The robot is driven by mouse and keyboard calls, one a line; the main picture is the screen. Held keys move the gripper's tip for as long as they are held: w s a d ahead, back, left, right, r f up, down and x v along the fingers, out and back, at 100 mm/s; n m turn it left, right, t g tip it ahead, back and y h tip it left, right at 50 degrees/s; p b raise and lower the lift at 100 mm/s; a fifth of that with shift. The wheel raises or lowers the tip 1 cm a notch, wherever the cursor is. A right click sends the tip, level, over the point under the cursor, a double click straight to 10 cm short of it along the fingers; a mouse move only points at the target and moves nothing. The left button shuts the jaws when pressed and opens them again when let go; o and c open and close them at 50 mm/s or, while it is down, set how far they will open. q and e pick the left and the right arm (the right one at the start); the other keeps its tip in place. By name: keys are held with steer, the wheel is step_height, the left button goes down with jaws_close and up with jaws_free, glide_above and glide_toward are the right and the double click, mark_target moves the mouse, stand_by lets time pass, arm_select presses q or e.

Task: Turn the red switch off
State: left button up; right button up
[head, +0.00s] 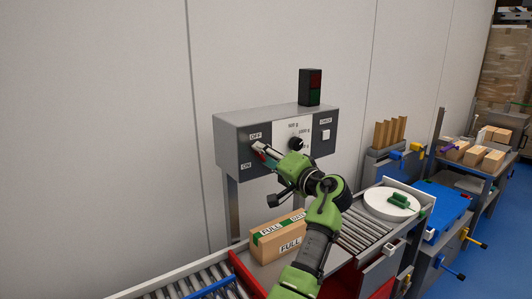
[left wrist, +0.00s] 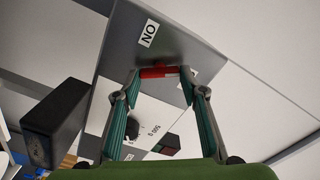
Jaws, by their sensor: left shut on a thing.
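The red switch (head: 263,156) is on the left part of the grey control box (head: 228,143), between the OFF label (head: 255,136) above and the ON label (head: 246,166) below. My left gripper (head: 260,149) is at the box face and covers most of the switch. In the left wrist view, the red switch (left wrist: 158,72) lies across between the two fingertips of my left gripper (left wrist: 159,82), which is shut on it. The ON label (left wrist: 148,33) shows beyond it. The lever's exact setting is hard to tell. My right gripper is not in view.
A black dial (head: 296,144) and a white button (head: 326,134) are on the box, with a dark signal lamp (head: 311,87) on top. Below, a cardboard carton (head: 278,238) marked FULL stands by the rollers.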

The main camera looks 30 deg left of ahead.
arm_select(q)
steer(key=shift+r+m+p, duration=0.1)
steer(key=shift+m+p, duration=1.7)
steer(key=shift+m, duration=1.2)
steer(key=shift+w, duration=0.1)
steer(key=o, duration=1.1)
steer(key=shift+a, duration=0.1)
steer(key=shift+o, duration=0.2)
steer(key=shift+f, duration=0.2)
